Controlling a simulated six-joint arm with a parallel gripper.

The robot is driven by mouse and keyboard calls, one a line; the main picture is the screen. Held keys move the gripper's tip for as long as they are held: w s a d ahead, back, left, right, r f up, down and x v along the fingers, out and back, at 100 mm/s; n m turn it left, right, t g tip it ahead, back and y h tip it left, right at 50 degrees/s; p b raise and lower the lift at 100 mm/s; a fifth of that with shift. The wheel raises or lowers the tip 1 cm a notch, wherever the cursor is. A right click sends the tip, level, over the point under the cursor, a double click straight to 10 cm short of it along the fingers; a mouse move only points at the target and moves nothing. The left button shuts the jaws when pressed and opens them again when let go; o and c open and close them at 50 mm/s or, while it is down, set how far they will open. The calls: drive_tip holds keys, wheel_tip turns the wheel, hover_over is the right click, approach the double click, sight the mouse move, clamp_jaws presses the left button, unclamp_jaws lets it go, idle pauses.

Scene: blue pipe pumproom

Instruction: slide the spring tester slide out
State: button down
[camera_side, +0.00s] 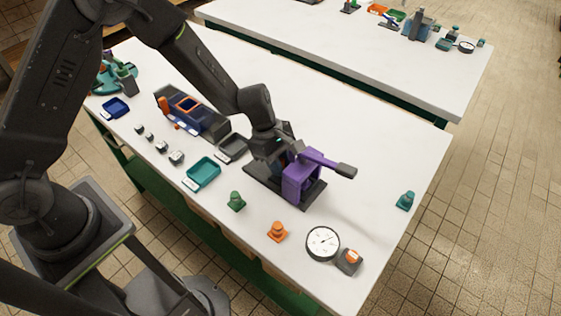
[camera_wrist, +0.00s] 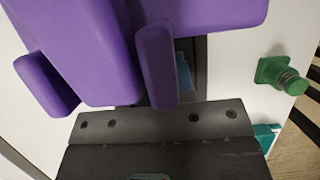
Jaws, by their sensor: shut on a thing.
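The spring tester (camera_side: 303,180) is a purple frame with a long lever ending in a dark grip, on a dark base plate. It stands toward the right end of the front bench. In the wrist view its purple parts (camera_wrist: 100,50) fill the upper left and centre. A small blue part (camera_wrist: 184,70) shows in a gap behind a purple upright. My gripper (camera_side: 283,154) is at the left side of the tester, close against it, and shut on a part of it. The frame and lever hide the fingertips, and I cannot clearly make out the slide.
A green peg-like piece (camera_side: 236,201), an orange one (camera_side: 277,231), a teal one (camera_side: 405,200) and a round dial gauge (camera_side: 323,243) stand around the tester. A teal tray (camera_side: 203,172) and a dark tray (camera_side: 232,147) lie to its left. Bare tabletop lies behind and right.

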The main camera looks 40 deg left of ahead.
drive_tip(key=a, duration=1)
drive_tip(key=c, duration=1)
unclamp_jaws()
drive_tip(key=shift+o, duration=0.2)
drive_tip(key=shift+r, duration=0.15)
drive_tip(key=v, duration=1.3)
drive_tip(key=shift+a+r, duration=0.2)
drive_tip(key=shift+r, duration=0.05)
